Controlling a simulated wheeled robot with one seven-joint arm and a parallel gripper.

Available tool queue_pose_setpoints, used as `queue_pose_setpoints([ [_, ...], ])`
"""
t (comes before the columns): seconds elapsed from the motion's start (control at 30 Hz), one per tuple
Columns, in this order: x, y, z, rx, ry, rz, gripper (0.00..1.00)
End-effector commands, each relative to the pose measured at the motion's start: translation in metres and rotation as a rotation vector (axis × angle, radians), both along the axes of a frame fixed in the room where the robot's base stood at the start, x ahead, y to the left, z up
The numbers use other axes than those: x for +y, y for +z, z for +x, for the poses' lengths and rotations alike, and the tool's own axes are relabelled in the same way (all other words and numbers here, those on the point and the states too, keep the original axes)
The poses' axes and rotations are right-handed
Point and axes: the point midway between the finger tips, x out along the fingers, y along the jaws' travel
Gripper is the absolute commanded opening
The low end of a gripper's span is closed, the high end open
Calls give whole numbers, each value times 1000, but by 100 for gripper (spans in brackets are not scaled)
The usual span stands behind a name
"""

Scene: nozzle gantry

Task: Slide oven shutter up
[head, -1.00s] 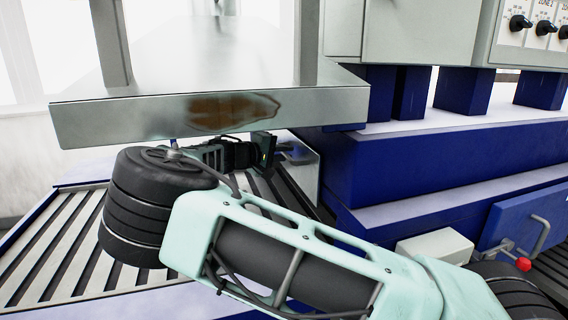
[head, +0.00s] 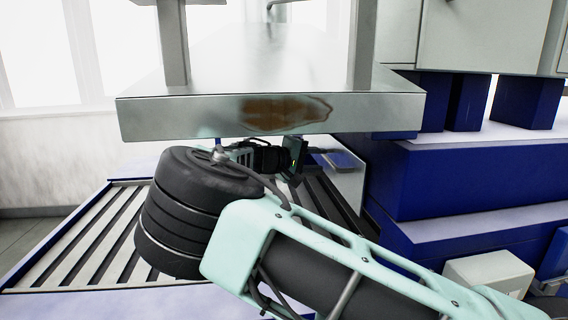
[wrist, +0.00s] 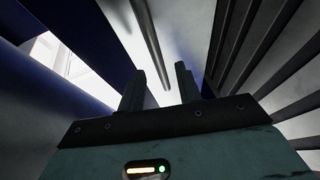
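A pale metal panel (head: 347,185), which looks like the oven shutter, stands at the side of the slatted conveyor under the metal hood. In the wrist view a pale surface (wrist: 185,35) lies ahead, with a dark rod (wrist: 148,40) like a handle in front of it. My gripper (wrist: 160,88) has its two fingers apart with nothing between them; the rod's end is just beyond the fingertips. In the head view my gripper (head: 297,157) is under the hood beside the panel, and its fingertips are hard to make out.
The metal hood (head: 200,117) with a brown stain hangs low over my wrist. Blue machine housing (head: 450,175) stands to the right. The slatted conveyor (head: 90,235) runs below. A white box (head: 488,270) sits at the lower right.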

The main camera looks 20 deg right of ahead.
Motion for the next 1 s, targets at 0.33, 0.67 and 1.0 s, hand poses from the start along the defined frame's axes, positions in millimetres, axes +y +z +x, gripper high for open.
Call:
queue_pose_setpoints([
  [0.33, 82, 13, -9, -3, 6, 2, 34],
  [0.67, 123, 23, -15, -1, 1, 0, 34],
  [1.0, 126, 25, -15, -1, 0, 0, 34],
])
